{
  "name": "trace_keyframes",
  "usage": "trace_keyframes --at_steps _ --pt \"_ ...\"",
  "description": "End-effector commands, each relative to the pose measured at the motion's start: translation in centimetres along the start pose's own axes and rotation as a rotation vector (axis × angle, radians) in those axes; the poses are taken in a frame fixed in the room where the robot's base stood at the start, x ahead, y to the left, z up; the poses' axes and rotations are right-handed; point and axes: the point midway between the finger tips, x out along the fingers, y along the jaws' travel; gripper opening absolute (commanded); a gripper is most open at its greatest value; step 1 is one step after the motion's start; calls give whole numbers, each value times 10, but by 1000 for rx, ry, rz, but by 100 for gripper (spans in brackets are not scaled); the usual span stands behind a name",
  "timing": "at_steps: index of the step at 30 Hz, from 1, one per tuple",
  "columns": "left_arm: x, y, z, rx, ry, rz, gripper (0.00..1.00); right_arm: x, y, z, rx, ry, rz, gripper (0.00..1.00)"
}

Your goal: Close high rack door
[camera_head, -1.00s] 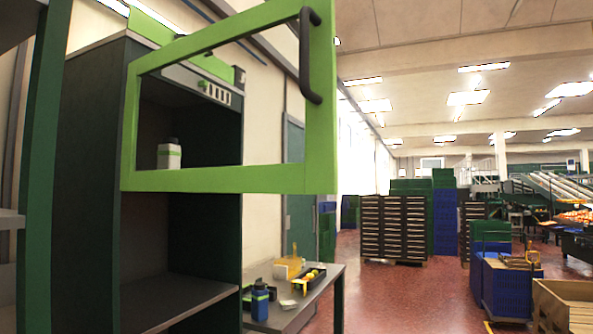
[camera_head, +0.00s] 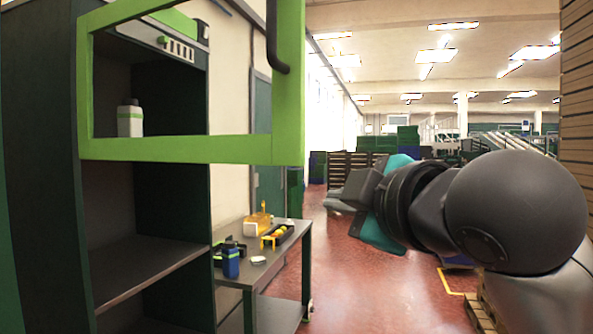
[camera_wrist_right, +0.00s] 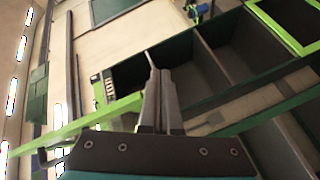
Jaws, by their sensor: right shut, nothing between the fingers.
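The high rack door (camera_head: 180,149) is a bright green frame around an opening. It stands open, swung out from the dark rack (camera_head: 30,150) at the left of the head view. Its dark curved handle (camera_head: 278,50) is near the upper right, cut by the top edge. My right gripper (camera_head: 336,202) is to the right of the door and lower, apart from it. In the right wrist view its fingers (camera_wrist_right: 151,62) are together and empty. A green bar, seemingly the door, crosses left of them, with the rack behind. My left gripper is not in view.
A white bottle (camera_head: 130,120) stands on the rack's upper shelf. A low table (camera_head: 280,245) beside the rack holds a blue bottle (camera_head: 231,262) and a tray of fruit (camera_head: 277,236). Red floor lies open beyond. Slatted wood (camera_head: 575,90) is at the far right.

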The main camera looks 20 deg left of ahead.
Motion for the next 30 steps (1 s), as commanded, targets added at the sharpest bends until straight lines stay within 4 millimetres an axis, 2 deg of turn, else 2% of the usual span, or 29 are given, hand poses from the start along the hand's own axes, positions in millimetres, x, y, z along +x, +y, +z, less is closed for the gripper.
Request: trace_keyframes --at_steps 1,3,6,11,17,30 --pt "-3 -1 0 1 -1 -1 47 -26 9 -27 -103 32 33 0" --pt "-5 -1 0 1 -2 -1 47 -54 11 -49 -223 55 62 0" --pt "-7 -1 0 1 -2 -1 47 -86 10 -70 -361 72 98 0" --pt "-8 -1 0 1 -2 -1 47 -111 6 -82 -483 77 133 0" --pt "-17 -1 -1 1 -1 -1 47 -111 7 -85 -505 75 138 0" --pt "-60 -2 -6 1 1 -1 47 -78 12 -90 -501 75 135 0"
